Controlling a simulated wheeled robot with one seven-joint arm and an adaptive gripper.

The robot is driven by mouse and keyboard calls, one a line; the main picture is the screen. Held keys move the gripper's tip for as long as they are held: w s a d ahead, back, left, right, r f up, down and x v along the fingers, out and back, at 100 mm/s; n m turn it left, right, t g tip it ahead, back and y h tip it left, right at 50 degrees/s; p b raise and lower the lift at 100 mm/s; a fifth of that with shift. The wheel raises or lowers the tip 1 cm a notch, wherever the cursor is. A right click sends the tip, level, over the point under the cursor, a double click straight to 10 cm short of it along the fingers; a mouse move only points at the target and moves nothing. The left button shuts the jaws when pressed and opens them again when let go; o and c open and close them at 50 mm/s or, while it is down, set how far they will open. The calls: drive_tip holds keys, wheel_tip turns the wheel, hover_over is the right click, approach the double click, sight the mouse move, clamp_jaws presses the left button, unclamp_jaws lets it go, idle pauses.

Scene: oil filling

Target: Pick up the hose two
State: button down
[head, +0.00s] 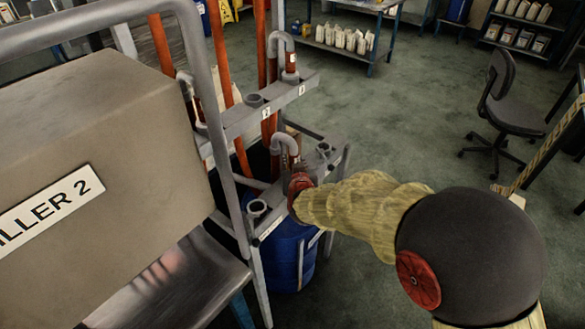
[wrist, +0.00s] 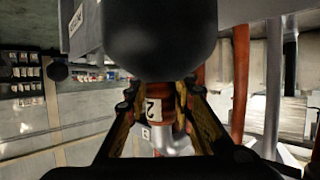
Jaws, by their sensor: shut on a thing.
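Hose two is an orange-red hose with a white "2" label (wrist: 154,108) in the wrist view, between the two fingers of my gripper (wrist: 160,100). The fingers are shut on it from both sides. In the head view a curved grey nozzle (head: 285,143) stands at the grey rack, right beside my gripper (head: 298,182). The fingertips are mostly hidden there by my wrist. Whether the hose still rests in its holder I cannot tell.
The grey hose rack (head: 268,112) has another curved nozzle (head: 283,45) further back. A blue drum (head: 287,262) stands below. The filler box (head: 100,150) is at left. An office chair (head: 505,110) stands at right; the floor between is clear.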

drive_tip(key=shift+r, duration=0.1)
wheel_tip(320, 180, up, 18)
drive_tip(key=p, duration=0.8)
idle(0.6)
